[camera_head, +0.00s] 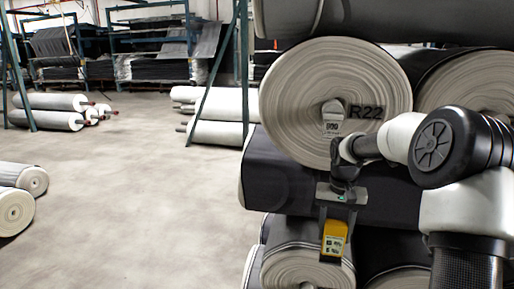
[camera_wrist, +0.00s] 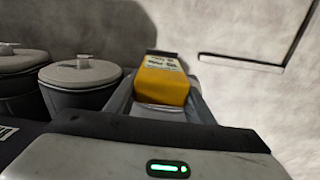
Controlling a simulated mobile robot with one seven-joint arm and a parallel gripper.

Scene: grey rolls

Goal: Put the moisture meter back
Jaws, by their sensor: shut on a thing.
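The lower part of the meter is out of sight in the wrist view. I cannot tell from these frames where its storage place is.
A large roll marked R22 (camera_head: 300,105) lies above my gripper, with a dark roll (camera_head: 285,185) below it. Lower roll ends (camera_head: 300,268) lie close behind the meter. Open concrete floor (camera_head: 130,190) extends left. Blue-green racks (camera_head: 150,40) stand at the back.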

